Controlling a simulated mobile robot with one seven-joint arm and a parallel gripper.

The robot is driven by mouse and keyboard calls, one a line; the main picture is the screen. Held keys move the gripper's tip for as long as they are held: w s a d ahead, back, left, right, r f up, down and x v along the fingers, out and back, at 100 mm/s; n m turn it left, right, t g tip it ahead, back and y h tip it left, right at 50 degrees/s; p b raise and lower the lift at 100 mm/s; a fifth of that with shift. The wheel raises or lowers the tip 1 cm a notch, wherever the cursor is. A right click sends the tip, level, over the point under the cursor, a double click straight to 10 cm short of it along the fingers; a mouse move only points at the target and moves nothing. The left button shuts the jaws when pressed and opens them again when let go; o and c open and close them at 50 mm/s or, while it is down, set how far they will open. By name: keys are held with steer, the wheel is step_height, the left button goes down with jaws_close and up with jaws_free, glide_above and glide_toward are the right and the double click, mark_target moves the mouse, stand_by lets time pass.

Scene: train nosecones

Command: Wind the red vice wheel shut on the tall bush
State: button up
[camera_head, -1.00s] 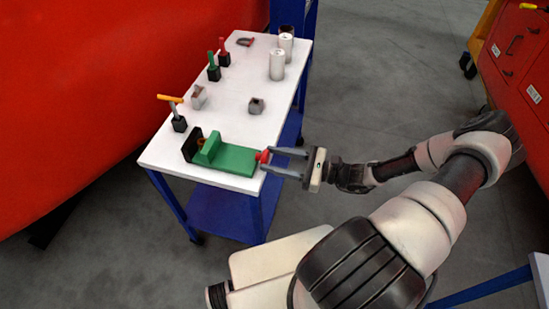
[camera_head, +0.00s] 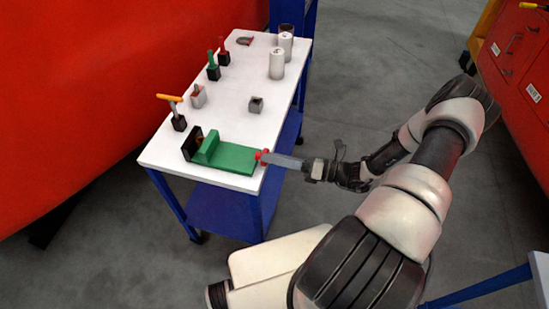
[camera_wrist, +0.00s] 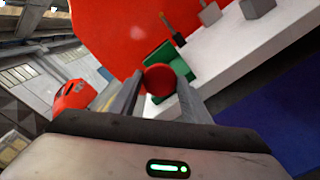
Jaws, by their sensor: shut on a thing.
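The green vice (camera_head: 235,158) lies at the near end of the white cart top, with a black end plate at its left. A brownish bush (camera_head: 200,142) shows partly between the black plate and the green jaw; how tightly it sits there I cannot tell. The red vice wheel (camera_head: 262,156) is at the vice's right end. My gripper (camera_head: 268,157) reaches it from the right and is shut on it. In the wrist view the red wheel (camera_wrist: 159,79) sits between my two fingers, with the green vice (camera_wrist: 178,60) behind it. The bush is not visible there.
A large red body is at the left. Floor to the cart's right is open.

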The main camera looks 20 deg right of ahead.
steer(key=shift+m, duration=1)
steer(key=o, duration=1)
steer(key=shift+o, duration=0.2)
steer(key=b+v, duration=0.1)
steer(key=v, duration=1.6)
steer(key=shift+d+b, duration=0.2)
steer(key=shift+b, duration=0.2)
steer(key=shift+s, duration=0.1)
steer(key=shift+c, duration=0.2)
